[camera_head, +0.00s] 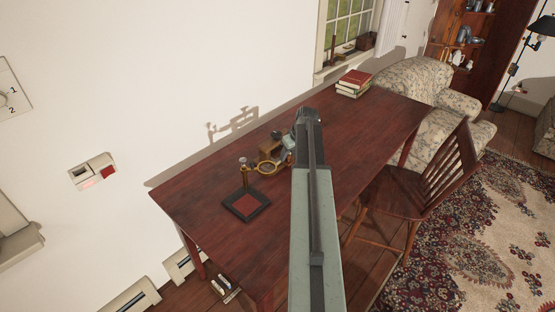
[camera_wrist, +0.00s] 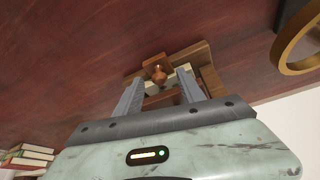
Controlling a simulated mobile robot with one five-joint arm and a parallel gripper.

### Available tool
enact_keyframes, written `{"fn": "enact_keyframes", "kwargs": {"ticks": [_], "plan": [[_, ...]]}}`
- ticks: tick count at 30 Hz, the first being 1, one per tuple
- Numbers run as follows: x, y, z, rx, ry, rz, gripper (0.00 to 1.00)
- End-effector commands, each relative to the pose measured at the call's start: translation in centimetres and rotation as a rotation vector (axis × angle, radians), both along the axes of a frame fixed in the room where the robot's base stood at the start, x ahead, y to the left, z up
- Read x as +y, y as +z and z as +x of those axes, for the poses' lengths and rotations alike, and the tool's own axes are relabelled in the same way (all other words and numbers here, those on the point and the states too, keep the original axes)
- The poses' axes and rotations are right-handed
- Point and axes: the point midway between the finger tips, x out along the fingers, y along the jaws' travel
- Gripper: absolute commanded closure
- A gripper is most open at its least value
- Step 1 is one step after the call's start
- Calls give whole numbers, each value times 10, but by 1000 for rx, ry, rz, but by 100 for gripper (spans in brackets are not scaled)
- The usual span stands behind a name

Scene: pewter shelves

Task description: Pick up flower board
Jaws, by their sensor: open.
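A small wooden piece (camera_head: 268,146) stands on the dark red desk, beside the end of my arm in the head view. In the wrist view a wooden piece (camera_wrist: 194,53) with a rounded copper-brown knob (camera_wrist: 158,73) and a pale part lies ahead of my gripper (camera_wrist: 161,73). I cannot tell for sure that this is the flower board, as no flower pattern shows clearly. My gripper is open, its two grey fingers apart on either side of the knob in the picture. Whether they touch the piece is unclear. In the head view my arm hides part of this area.
A brass ring on a stand (camera_head: 268,168) with a black and red base (camera_head: 246,205) is close by; the ring also shows in the wrist view (camera_wrist: 282,62). Books (camera_head: 353,84) lie at the desk's far end. A wooden chair (camera_head: 415,195) is at right.

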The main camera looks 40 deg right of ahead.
Motion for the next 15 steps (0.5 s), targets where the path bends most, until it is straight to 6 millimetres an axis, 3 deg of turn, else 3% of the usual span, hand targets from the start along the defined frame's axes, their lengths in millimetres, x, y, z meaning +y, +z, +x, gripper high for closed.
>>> {"fn": "enact_keyframes", "kwargs": {"ticks": [1, 5, 15], "plan": [[0, 1, 0, 0, 0, 0, 62], [0, 1, 0, 0, 1, 0, 98], [1, 2, 1, 0, 1, 1, 100]]}}
